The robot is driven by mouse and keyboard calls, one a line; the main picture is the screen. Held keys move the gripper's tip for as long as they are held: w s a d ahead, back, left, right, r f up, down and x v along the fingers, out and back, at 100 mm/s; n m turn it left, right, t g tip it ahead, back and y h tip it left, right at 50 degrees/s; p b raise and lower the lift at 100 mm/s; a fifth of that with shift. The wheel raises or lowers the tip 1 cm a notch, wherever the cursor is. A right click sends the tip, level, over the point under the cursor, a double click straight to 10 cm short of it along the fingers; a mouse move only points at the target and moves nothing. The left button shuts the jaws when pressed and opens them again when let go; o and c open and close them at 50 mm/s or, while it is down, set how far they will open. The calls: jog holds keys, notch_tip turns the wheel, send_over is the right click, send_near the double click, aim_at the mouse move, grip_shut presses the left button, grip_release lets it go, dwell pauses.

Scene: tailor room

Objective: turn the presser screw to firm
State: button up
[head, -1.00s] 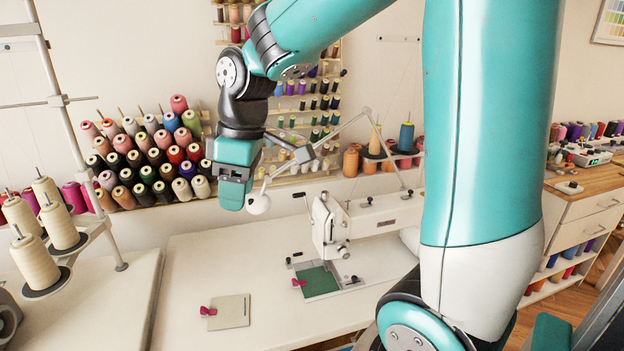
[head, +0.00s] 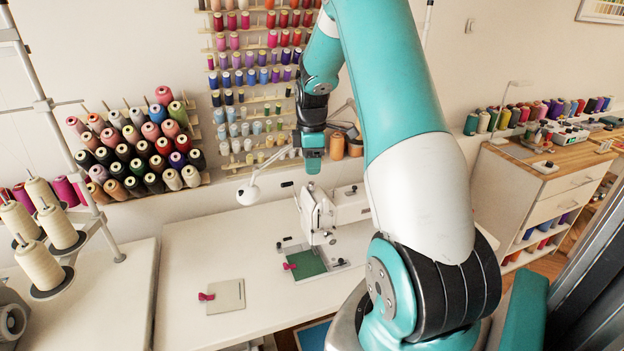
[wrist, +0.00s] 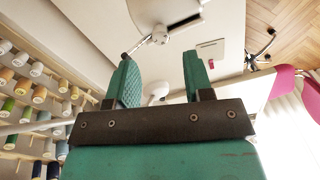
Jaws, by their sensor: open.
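The white sewing machine (head: 318,212) stands on the white table, with a green cloth piece (head: 307,264) and a pink clip at its needle area. Small dark knobs show on its top and front. I cannot tell which is the presser screw, or its setting. My gripper (head: 313,165) hangs above and behind the machine head in the head view, apart from it. In the wrist view my gripper (wrist: 160,78) has two green fingers spread apart with nothing between them.
A white lamp (head: 248,193) on a jointed arm stands left of the machine, close to my gripper. A beige cloth square (head: 226,297) with a pink clip lies at the front left of the white table (head: 180,260). Thread racks (head: 140,148) line the wall. The table's left part is mostly clear.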

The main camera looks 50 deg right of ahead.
aim_at(312, 183)
notch_tip(312, 183, down, 7)
jog(key=shift+r+p, duration=0.2)
jog(key=shift+p, duration=0.35)
jog(key=shift+c, duration=0.2)
grip_shut()
